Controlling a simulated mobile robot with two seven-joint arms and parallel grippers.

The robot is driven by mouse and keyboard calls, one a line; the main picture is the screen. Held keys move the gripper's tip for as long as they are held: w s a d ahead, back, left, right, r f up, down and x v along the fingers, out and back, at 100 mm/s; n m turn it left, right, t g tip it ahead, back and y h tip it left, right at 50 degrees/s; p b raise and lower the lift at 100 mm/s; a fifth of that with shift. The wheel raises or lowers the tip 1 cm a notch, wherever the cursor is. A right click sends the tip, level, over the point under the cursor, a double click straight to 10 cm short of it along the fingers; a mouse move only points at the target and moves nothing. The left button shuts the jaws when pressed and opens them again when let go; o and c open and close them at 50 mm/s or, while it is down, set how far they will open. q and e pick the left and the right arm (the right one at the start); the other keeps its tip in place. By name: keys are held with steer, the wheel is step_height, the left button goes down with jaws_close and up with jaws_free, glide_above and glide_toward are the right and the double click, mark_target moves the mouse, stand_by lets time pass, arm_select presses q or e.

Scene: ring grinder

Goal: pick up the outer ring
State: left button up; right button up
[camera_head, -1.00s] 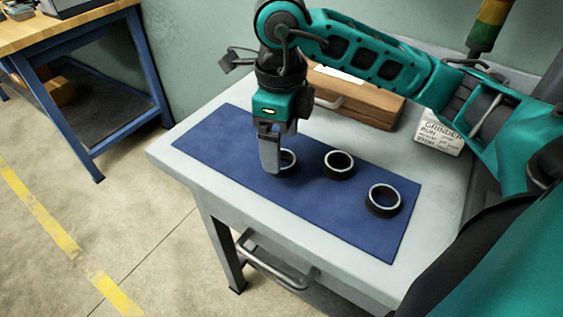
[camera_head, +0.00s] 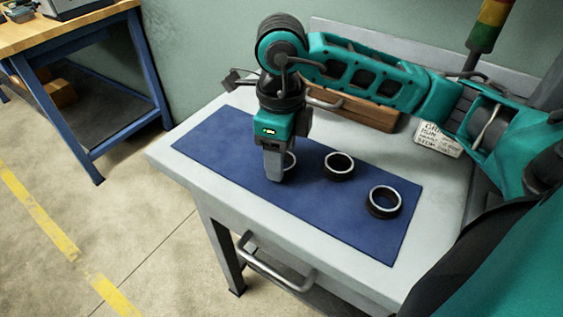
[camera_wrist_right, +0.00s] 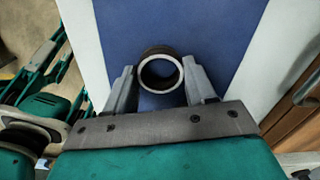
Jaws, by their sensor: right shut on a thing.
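Three dark rings with pale rims are in a row on the blue mat (camera_head: 225,160). The leftmost ring (camera_head: 292,160) is mostly hidden behind my right gripper (camera_head: 275,178), which points down at the mat. In the right wrist view this ring (camera_wrist_right: 158,52) sits between the two fingers of my right gripper (camera_wrist_right: 160,85), which is shut on it. I cannot tell any gap between this ring and the mat. The middle ring (camera_head: 338,174) and the right ring (camera_head: 370,208) stand free on the mat. My left gripper is not in view.
The mat lies on a pale grey table (camera_head: 180,135). A wooden block (camera_head: 370,113) and a white printed sign (camera_head: 437,139) stand at the table's back. A blue-framed workbench (camera_head: 75,25) is at the far left. The mat's left part is clear.

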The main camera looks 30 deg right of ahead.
steer(key=shift+c, duration=1.2)
steer(key=shift+r, duration=0.1)
